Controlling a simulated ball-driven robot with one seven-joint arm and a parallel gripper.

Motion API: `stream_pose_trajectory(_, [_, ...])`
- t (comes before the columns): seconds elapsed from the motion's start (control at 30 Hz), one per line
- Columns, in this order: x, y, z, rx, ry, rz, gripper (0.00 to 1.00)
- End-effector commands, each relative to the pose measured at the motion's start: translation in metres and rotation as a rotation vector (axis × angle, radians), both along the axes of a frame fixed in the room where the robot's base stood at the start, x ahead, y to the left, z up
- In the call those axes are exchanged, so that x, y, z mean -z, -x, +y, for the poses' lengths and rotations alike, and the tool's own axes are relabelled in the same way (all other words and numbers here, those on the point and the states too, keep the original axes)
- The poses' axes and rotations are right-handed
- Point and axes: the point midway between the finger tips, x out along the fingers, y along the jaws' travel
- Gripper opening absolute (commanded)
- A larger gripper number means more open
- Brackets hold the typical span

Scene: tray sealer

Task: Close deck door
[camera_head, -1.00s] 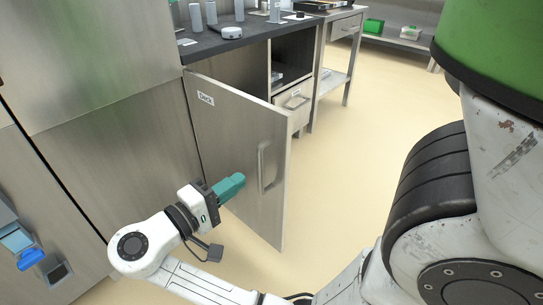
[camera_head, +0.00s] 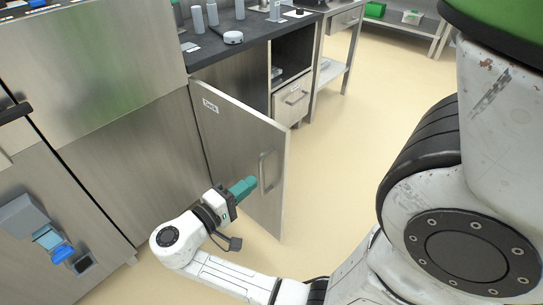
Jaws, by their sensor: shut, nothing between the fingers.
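The deck door (camera_head: 240,140) is a grey metal panel with a small label near its top left corner. It stands swung open from the cabinet under the dark counter. My gripper (camera_head: 252,184) has teal fingers that are shut and empty. The fingertips are in front of the door's face, just left of the handle's lower part. I cannot tell whether they touch the door or handle.
The open cabinet holds a drawer (camera_head: 291,98) behind the door. The dark countertop (camera_head: 262,33) carries several small cylinders and a white round device (camera_head: 233,37). A steel cabinet (camera_head: 95,75) stands at the left. The beige floor (camera_head: 335,170) right of the door is clear.

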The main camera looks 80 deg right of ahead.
Motion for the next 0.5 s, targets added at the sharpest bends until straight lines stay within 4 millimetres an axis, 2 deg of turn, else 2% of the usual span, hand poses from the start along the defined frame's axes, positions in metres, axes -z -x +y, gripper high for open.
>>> stream_pose_trajectory(0.1, [0.001,0.016,-0.022,0.007,-0.001,-0.001,0.00])
stream_pose_trajectory(0.3, [0.002,0.035,-0.052,0.004,-0.001,-0.001,0.00])
stream_pose_trajectory(0.5, [0.001,0.047,-0.070,0.002,0.000,-0.001,0.00])
